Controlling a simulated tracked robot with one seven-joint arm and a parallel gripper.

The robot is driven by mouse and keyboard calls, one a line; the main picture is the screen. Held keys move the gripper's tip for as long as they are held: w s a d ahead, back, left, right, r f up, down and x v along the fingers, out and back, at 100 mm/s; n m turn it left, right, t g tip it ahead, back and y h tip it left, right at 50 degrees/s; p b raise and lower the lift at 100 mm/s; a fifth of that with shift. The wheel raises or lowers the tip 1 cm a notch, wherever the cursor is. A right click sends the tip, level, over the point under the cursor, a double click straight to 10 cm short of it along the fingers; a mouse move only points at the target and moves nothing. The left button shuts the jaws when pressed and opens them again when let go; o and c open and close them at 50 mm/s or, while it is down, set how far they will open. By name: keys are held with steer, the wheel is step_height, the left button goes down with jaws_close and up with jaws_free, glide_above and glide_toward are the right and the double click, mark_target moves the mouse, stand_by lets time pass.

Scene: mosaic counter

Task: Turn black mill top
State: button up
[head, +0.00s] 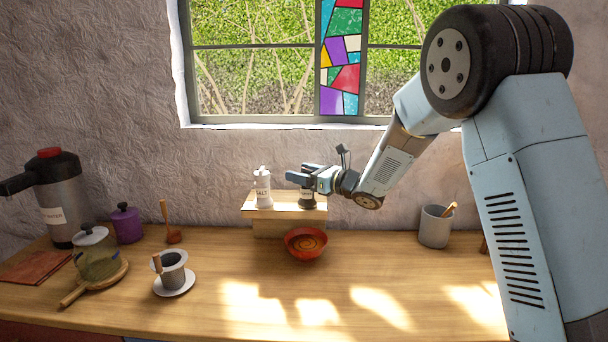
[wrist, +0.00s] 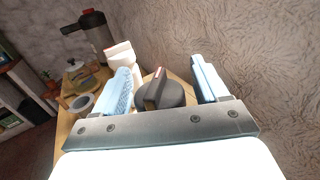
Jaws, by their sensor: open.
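The black mill stands at the right end of a small wooden riser at the back of the counter. Its dark top shows in the wrist view (wrist: 158,93), with a raised grip bar and a small red mark. In the head view its body (head: 306,197) is mostly hidden by my gripper (head: 303,175). In the wrist view my gripper (wrist: 165,80) is open, with one finger on each side of the black top. I see a gap at the right finger; the left finger is close to the top, and I cannot tell if it touches.
A white salt mill (head: 262,188) stands close left on the riser (head: 283,217). A red bowl (head: 306,243) sits in front. A grey cup with a spoon (head: 435,227) is to the right. The wall and window are behind. The front middle of the counter (head: 380,290) is clear.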

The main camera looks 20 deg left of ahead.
steer(key=shift+c, duration=0.2)
steer(key=shift+d, duration=0.1)
steer(key=c, duration=0.9)
steer(key=shift+c, duration=0.2)
steer(key=shift+m+t, duration=0.4)
steer(key=shift+t, duration=0.2)
steer(key=shift+w+m+t+h, duration=0.1)
steer(key=shift+m+t+h, duration=1.05)
steer(key=shift+t, duration=0.45)
steer(key=shift+w+m+t+h, duration=0.1)
steer(key=shift+m+t+h, duration=1.05)
steer(key=shift+t, duration=0.45)
steer(key=shift+m, duration=0.3)
steer(key=shift+w+d+m+t+h, duration=0.15)
steer(key=shift+m+t+h, duration=0.8)
steer(key=shift+h, duration=0.5)
steer(key=shift+d+m+t+h, duration=0.1)
steer(key=shift+m+t+h, duration=0.55)
steer(key=shift+m+h, duration=0.65)
steer(key=shift+w+d+m+t+h, duration=0.15)
steer(key=shift+m+t+h, duration=0.7)
steer(key=shift+h, duration=0.8)
steer(key=shift+d+m+g+h, duration=0.15)
steer(key=shift+d+m+h, duration=0.1)
steer(key=shift+m+h, duration=1.6)
steer(key=shift+d+m+g+h, duration=0.15)
steer(key=shift+m+h, duration=0.9)
steer(key=shift+h, duration=1.6)
steer(key=shift+h, duration=0.3)
